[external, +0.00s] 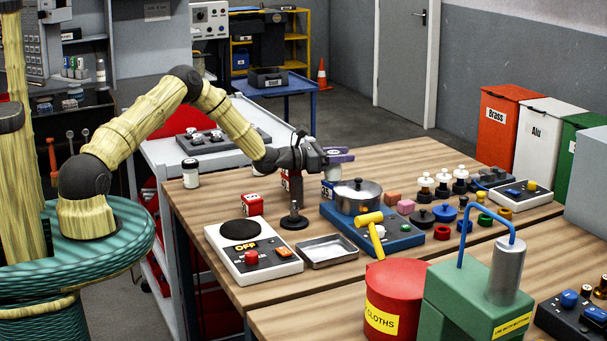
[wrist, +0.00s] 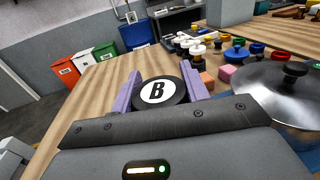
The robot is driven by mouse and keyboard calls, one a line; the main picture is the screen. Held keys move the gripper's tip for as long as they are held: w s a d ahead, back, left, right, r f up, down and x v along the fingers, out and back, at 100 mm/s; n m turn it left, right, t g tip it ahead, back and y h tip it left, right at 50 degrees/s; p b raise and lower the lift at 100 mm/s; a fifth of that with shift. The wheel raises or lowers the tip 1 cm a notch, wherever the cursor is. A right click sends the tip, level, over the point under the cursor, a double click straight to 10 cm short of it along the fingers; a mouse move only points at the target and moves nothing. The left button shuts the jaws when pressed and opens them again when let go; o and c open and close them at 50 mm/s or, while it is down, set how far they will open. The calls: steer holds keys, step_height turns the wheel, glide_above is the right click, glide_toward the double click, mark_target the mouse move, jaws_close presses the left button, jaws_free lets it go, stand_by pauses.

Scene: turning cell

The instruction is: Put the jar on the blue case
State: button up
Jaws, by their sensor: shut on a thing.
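A small blue case (external: 327,190) with a white label stands on the bench, just below my gripper in the external view and partly covered. I cannot tell the gap between the held thing and this case. Another white jar with a black lid (external: 190,172) stands upright at the bench's far left corner, away from my gripper.
A blue cooker (external: 405,241) carries a steel pot (external: 358,197) right of the case; the pot also shows in the wrist view (wrist: 255,92). A red labelled box (external: 252,204), a white hotplate (external: 270,266) and a metal tray (external: 328,251) are nearby.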

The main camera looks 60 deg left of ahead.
steer(key=shift+f, duration=0.15)
steer(key=shift+f, duration=0.1)
steer(key=o, duration=1)
steer(key=shift+s, duration=0.1)
steer(key=b+v, duration=0.2)
steer(key=v, duration=1)
